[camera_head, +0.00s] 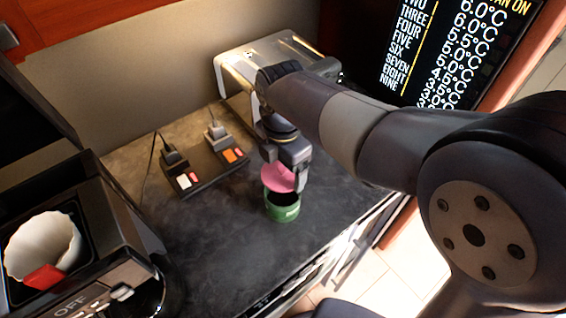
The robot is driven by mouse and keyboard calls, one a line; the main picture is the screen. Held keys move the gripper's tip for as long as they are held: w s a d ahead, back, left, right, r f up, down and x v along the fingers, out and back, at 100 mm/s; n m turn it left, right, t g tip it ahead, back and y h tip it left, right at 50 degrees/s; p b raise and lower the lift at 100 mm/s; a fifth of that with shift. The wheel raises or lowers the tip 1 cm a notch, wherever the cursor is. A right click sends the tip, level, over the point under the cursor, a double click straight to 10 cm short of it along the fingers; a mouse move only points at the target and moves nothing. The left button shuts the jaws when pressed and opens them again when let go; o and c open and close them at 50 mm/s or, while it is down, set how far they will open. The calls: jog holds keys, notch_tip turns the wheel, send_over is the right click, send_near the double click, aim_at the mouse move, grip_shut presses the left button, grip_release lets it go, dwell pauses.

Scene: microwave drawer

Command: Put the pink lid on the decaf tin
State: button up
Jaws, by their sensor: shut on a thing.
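The decaf tin is a green, round, open-topped tin (283,211) standing upright on the dark counter. Its dark inside shows, and pale lettering too small to read is on its front. The pink lid (278,178) is tilted just above the tin's back rim; whether it touches the rim I cannot tell. My gripper (289,172) comes down from behind and above the tin, shut on the pink lid. Part of the lid's edge is hidden by the fingers.
A power strip (207,171) with two plugs and lit switches lies left of the tin. A coffee machine (105,215) with a white filter (42,246) stands at the left. A silver appliance (238,62) is behind my arm. The counter (235,250) in front is clear.

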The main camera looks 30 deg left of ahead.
jog(key=shift+f+b, duration=1.8)
jog(key=shift+f, duration=1.1)
jog(key=shift+f, duration=0.5)
dwell(0.4)
jog(key=o, duration=0.9)
jog(key=shift+c, duration=0.2)
jog(key=shift+r+p, duration=2.95)
jog(key=shift+r, duration=0.6)
jog(key=shift+f, duration=0.15)
